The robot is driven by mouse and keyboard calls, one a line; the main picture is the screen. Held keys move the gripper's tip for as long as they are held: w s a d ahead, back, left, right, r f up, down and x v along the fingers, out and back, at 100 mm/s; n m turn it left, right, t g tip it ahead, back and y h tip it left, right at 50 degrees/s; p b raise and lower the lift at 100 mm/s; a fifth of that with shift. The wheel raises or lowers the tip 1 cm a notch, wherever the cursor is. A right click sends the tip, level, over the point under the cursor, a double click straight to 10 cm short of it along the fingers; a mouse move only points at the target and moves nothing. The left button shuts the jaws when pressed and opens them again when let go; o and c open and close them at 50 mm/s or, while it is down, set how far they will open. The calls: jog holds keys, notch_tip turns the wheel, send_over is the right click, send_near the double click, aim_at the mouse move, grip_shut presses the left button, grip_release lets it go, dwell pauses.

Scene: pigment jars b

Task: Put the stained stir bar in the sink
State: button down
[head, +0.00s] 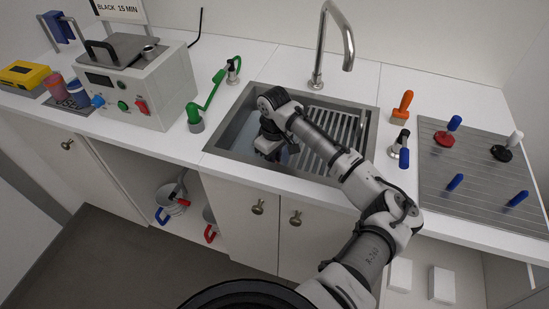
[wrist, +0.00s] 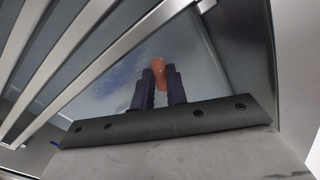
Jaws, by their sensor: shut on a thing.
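My gripper (head: 268,148) is down inside the left part of the sink (head: 222,134), seen in the head view. In the wrist view my gripper (wrist: 160,88) is shut on an orange-brown piece, apparently the stir bar (wrist: 158,70). Only a small part of it shows between and beyond the dark fingers; stains on it cannot be made out. In the head view my arm hides it. A wet-looking blue-grey sink floor lies beyond the fingers. I cannot tell whether the bar touches it.
A slatted rack (head: 345,128) covers the sink's right part, close beside my gripper. The tap (head: 320,45) stands behind.

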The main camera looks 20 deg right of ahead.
jog(key=shift+f, duration=0.6)
jog(key=shift+f, duration=0.15)
jog(key=c, duration=1.4)
grip_release()
notch_tip(320, 180, up, 12)
jog(key=b, duration=0.3)
jog(key=shift+r, duration=0.2)
